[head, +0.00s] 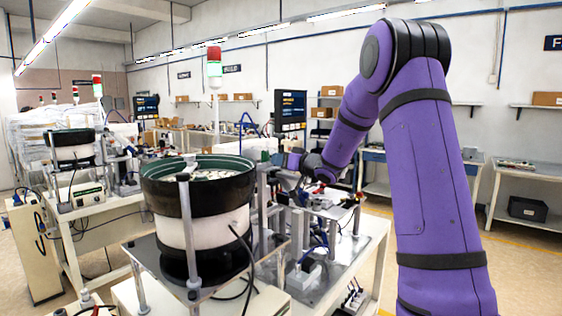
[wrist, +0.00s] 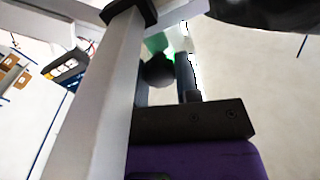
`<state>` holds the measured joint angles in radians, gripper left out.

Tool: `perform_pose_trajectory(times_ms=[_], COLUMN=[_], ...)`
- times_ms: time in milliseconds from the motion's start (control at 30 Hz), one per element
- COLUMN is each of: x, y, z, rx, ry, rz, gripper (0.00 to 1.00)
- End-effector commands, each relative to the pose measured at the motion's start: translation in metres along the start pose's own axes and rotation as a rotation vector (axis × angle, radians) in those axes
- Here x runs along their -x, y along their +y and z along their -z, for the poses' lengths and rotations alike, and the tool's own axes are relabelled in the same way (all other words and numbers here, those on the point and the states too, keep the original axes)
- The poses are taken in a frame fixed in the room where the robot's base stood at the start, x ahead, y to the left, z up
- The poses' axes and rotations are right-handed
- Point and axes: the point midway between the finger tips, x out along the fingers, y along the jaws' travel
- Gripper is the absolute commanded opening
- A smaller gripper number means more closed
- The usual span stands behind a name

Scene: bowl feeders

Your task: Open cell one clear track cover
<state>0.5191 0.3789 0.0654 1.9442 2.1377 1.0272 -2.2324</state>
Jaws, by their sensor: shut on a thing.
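My gripper (head: 279,159) is beside the right rim of the near bowl feeder (head: 198,222), at the end of my purple arm. In the wrist view, its fingers (wrist: 166,80) are shut on a round black knob (wrist: 158,70). A green piece (wrist: 157,42) and a pale, bright edge show just beyond the knob. The clear track cover itself is hard to make out, and I cannot tell its angle. In the head view, the knob is too small to tell apart from the parts around my gripper.
A grey metal post (wrist: 105,100) runs close along the left of my gripper in the wrist view. Another bowl feeder (head: 72,150) is at the left. Floor is clear at the right.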

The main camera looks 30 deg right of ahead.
Motion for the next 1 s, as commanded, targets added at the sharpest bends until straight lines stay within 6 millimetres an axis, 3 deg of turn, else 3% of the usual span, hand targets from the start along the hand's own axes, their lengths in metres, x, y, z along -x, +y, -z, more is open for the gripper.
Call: perform_pose_trajectory(times_ms=[133,400,500,633,933,967,1000], x=[0.022,0.095,0.113,0.123,0.123,0.123,0.123], y=[0.001,0.001,0.001,0.001,0.001,0.001,0.001], z=[0.001,0.001,0.001,0.000,0.000,0.000,0.000], rx=[0.001,0.001,0.001,0.001,0.000,0.000,0.000], ry=[0.000,0.000,0.001,0.000,0.000,0.000,0.000], rz=[-0.003,-0.005,-0.004,-0.002,-0.001,-0.001,-0.001], gripper=[0.00,0.00,0.00,0.00,0.00,0.38,0.47])
